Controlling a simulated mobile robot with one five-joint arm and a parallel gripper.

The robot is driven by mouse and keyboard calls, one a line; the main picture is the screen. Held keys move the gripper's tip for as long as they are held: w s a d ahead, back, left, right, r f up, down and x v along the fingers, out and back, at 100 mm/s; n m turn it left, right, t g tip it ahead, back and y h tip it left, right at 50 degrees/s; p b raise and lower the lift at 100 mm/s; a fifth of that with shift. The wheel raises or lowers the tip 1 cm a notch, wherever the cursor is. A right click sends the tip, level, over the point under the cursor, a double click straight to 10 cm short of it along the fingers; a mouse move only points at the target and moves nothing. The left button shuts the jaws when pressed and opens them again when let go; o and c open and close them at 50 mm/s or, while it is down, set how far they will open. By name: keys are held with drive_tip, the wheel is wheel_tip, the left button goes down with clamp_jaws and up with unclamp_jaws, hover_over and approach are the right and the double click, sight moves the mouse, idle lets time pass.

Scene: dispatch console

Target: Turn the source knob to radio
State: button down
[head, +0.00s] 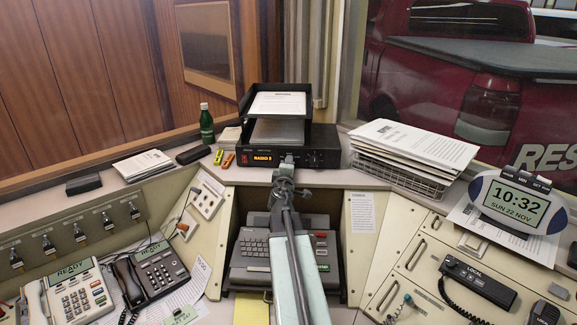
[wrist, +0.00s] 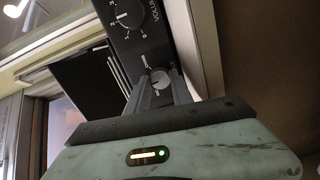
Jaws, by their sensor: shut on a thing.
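The black radio unit (head: 325,152) sits on the console shelf, its front facing me. Its orange display (head: 263,159) reads "RADIO" and one more character too small to be sure of. In the wrist view a small grey knob (wrist: 160,76) with a pale pointer line sits on the panel (wrist: 150,50), with small lettering I cannot read. My gripper (wrist: 161,88) is shut on this small knob, one finger on each side. In the head view my gripper (head: 288,162) is at the unit's front and hides the knob. A larger black volume knob (wrist: 130,14) is apart from the fingers.
Paper trays (head: 279,104) stand on the unit. A green bottle (head: 207,124) is at left, a wire basket of papers (head: 410,150) at right. A keyboard (head: 252,256) is under my arm. Telephones (head: 78,297) are at lower left, and a clock (head: 516,201) is at right.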

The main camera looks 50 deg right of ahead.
drive_tip(key=shift+m, duration=0.5)
drive_tip(key=c, duration=1.4)
unclamp_jaws()
drive_tip(key=shift+a, duration=0.1)
